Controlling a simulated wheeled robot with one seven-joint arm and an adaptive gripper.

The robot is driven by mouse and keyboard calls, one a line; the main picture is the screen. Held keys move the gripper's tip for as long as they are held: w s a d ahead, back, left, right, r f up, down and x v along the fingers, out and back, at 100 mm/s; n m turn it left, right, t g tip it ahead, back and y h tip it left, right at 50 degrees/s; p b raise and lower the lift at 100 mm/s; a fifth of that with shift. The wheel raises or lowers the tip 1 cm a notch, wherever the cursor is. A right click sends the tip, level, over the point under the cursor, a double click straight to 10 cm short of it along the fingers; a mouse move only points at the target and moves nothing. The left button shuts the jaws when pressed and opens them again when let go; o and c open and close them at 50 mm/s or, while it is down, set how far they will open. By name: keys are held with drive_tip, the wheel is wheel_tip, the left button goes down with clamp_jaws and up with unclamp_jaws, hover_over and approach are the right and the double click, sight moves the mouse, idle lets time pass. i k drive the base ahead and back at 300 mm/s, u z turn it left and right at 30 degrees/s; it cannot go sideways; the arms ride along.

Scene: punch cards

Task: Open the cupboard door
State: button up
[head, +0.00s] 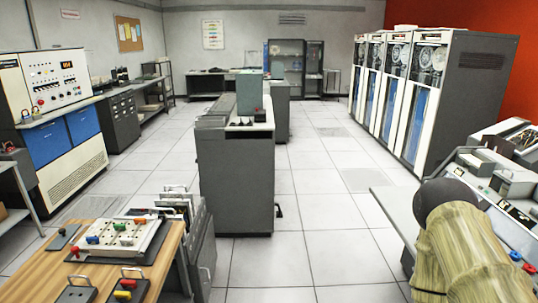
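A grey cupboard-like unit (287,68) stands against the far back wall, a little right of the middle. Its front shows shelves inside. A narrower dark grey part (314,68) stands at its right side; at this distance I cannot tell whether it is a swung door or a separate unit. No handle can be made out. My arm shows at the lower right, far from the unit, but my gripper is outside the picture.
A grey machine (236,180) stands mid-floor. A wooden table (35,288) with plug boards is at the front left. Tall tape cabinets (436,100) and a console (400,210) line the right side. A control panel (50,85) is left. Tiled floor (320,215) is clear right of the machine.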

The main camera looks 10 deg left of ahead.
sight(206, 262)
drive_tip(key=u, duration=0.45)
drive_tip(key=i, duration=0.95)
drive_tip(key=u, duration=0.5)
